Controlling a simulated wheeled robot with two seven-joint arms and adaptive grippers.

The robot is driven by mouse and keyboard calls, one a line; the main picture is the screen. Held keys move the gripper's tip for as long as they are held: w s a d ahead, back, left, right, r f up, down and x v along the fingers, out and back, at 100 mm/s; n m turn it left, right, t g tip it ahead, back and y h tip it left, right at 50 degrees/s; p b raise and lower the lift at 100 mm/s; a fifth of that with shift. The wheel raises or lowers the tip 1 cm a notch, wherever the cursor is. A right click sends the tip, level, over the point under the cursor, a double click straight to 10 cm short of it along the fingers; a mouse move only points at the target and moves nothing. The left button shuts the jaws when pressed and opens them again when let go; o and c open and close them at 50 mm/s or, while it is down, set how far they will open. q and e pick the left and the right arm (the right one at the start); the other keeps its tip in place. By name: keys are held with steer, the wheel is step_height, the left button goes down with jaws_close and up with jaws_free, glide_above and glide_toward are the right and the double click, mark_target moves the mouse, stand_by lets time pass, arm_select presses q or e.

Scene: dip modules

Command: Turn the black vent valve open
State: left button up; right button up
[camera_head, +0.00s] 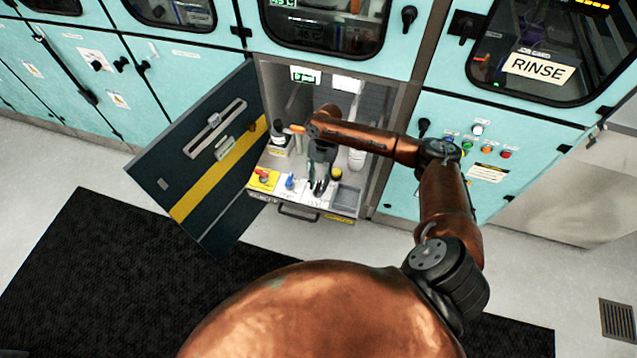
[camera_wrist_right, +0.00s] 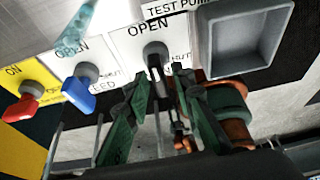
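The black vent valve (camera_wrist_right: 156,54) is a round grey hub with a dark handle, beneath an OPEN label on a white panel, with a partly covered SHUT label to its right. Its handle points down in the right wrist view. My right gripper (camera_wrist_right: 164,80) has its two fingertips apart, one on each side of the handle's lower end; I cannot tell whether they touch it. In the head view the right gripper (camera_head: 318,188) reaches down into the open cabinet and covers the valve. My left gripper is not in view.
A blue valve handle (camera_wrist_right: 79,91) and a red one (camera_wrist_right: 20,107) on yellow sit left of the black valve. A grey tray (camera_wrist_right: 243,40) is to its right. The open cabinet door (camera_head: 195,165) stands left. A white bottle (camera_head: 357,158) stands inside the cabinet.

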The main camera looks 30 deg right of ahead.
steer(key=shift+o, duration=0.4)
steer(key=v, duration=1.2)
